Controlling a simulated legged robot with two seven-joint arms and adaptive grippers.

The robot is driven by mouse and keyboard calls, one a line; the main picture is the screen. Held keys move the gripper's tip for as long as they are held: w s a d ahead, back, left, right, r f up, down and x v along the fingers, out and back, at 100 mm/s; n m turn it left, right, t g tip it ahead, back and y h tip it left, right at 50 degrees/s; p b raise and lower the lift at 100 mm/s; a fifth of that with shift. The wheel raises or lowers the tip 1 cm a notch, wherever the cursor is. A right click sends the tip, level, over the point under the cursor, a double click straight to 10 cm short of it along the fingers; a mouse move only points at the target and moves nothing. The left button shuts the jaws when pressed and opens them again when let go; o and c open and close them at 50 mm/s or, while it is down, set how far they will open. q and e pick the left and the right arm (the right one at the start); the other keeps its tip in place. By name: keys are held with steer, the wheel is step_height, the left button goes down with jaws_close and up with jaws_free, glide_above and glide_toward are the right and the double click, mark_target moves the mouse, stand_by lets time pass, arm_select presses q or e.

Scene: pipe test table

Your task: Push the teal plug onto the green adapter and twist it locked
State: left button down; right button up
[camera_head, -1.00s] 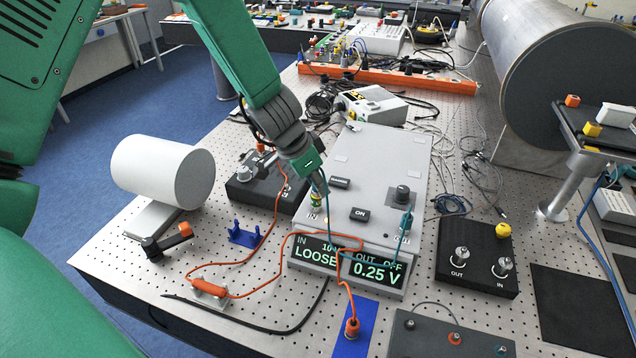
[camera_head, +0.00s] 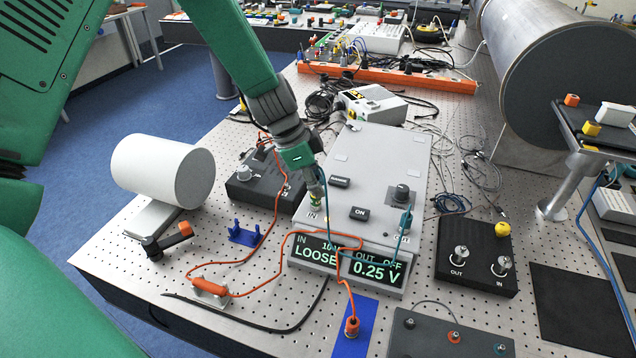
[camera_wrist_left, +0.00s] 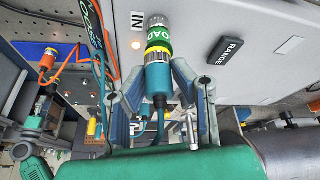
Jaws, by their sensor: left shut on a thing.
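My left gripper (camera_head: 317,186) reaches down to the IN corner of the grey instrument box. In the left wrist view the gripper (camera_wrist_left: 158,92) is shut on the teal plug (camera_wrist_left: 157,76), one finger on each side. The plug's silver front and a yellow ring meet the green adapter (camera_wrist_left: 159,47), which has white lettering and sits at the box's IN port. Plug and adapter look lined up; whether they are fully seated I cannot tell. In the head view the fingers mostly hide the plug. My right gripper is not in view.
The instrument's display (camera_head: 347,264) reads IN LOOSE and OUT OFF, 0.25 V. Another teal plug (camera_head: 404,222) stands at the OUT port. An orange cable (camera_head: 262,249) loops in front. A black box (camera_head: 262,183) is left of the instrument; another (camera_head: 477,257) is right.

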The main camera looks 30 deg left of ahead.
arm_select(q)
steer(key=shift+s+f, duration=0.15)
steer(key=shift+d+m+g, duration=0.1)
steer(key=shift+m+g, duration=0.3)
steer(key=shift+m, duration=0.4)
steer(key=c, duration=1.3)
jaws_free()
steer(key=shift+o, duration=0.2)
steer(key=shift+r, duration=0.4)
steer(key=v, duration=1.1)
steer(key=shift+a, duration=0.4)
steer(key=shift+f, duration=0.1)
